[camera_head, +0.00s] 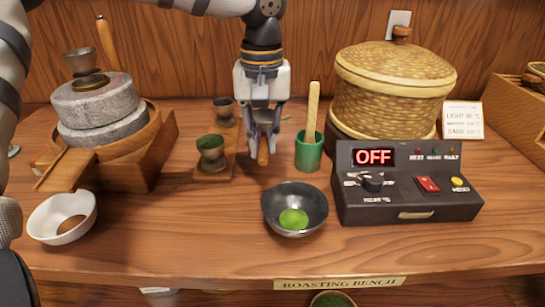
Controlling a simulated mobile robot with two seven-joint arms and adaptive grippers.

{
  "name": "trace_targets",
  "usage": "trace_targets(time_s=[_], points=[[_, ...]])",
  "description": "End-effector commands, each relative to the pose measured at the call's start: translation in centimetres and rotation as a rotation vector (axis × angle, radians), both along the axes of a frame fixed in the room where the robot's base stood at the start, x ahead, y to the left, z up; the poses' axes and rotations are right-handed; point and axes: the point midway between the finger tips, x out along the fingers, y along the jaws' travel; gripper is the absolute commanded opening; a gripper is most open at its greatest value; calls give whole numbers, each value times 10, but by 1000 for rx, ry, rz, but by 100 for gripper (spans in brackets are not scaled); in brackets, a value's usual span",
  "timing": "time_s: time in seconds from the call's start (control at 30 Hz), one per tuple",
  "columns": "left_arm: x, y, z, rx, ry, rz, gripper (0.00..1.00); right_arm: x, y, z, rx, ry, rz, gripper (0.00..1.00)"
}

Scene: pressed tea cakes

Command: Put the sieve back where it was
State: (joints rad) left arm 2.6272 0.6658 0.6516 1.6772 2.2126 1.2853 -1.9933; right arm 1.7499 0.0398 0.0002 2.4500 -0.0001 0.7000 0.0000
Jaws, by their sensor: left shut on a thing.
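My left gripper (264,118) hangs pointing down over the middle of the bench, between the small wooden board and the green cup. It is shut on the sieve (263,153), of which a short wooden handle end shows below the fingers. The rest of the sieve is mostly hidden by the fingers. The dark bowl (277,225) with green powder stands in front of the gripper, to its right, apart from it. My right gripper is not in view.
A green cup (308,157) with an upright wooden stick stands close right. A small board (218,173) with cups is close left. A stone mill (95,110), white bowl (45,218), lidded basket (375,100) and control box (400,205) stand farther out. The front centre-left bench is clear.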

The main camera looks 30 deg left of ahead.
Motion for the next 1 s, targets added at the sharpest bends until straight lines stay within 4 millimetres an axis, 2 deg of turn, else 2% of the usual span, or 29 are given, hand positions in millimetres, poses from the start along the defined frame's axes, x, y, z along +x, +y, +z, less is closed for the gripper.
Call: trace_targets(time_s=[0.03,0.27,0.4,0.8,0.83,0.9,1.0], points=[[9,1,-18,1,14,2,0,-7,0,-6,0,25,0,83],[33,5,-43,1,5,1,0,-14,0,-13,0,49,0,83],[31,5,-64,0,1,0,0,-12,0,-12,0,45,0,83],[31,5,-71,-2,-1,1,0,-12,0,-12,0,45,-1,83],[31,5,-71,0,-1,1,19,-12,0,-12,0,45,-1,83],[31,5,-71,0,-1,1,34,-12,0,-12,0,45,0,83],[31,5,-71,-1,-2,1,34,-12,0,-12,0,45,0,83]])
